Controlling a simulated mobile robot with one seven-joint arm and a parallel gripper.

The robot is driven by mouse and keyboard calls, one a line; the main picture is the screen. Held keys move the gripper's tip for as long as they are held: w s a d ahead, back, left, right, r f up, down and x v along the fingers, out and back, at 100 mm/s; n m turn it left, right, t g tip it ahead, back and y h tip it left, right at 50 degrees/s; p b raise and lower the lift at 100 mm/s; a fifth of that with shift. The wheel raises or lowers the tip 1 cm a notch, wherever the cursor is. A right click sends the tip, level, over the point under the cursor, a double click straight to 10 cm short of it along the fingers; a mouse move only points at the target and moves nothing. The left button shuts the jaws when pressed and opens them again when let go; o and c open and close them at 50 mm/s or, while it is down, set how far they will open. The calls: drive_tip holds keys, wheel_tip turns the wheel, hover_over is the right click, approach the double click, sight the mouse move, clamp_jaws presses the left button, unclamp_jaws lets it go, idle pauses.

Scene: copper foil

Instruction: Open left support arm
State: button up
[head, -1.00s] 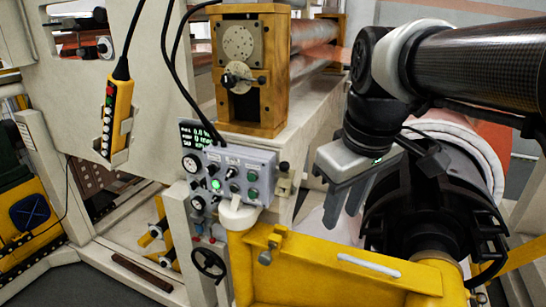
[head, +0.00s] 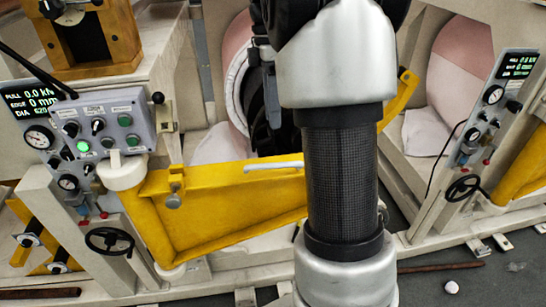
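The left yellow support arm (head: 215,205) reaches right from a pale hinge post (head: 122,173) across the front of the roll stand. Its white handle (head: 273,166) sits along the top edge, and a latch pin (head: 173,195) hangs nearer the hinge. Its middle passes behind my arm; a yellow end piece (head: 400,98) shows on the other side. My gripper (head: 270,95) is mostly hidden by my own arm, with only a narrow grey part showing above the support arm. I see nothing held, and its opening is unclear.
A control panel (head: 107,125) with knobs and a black handwheel (head: 110,240) stand left of the hinge. A pale pink roll (head: 237,75) lies behind. At right are a second panel (head: 490,110) and another yellow arm (head: 522,165).

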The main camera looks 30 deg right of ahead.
drive_tip(key=x, duration=1.1)
drive_tip(key=shift+f+b, duration=0.4)
drive_tip(key=shift+f, duration=0.05)
drive_tip(key=shift+c, duration=0.3)
clamp_jaws()
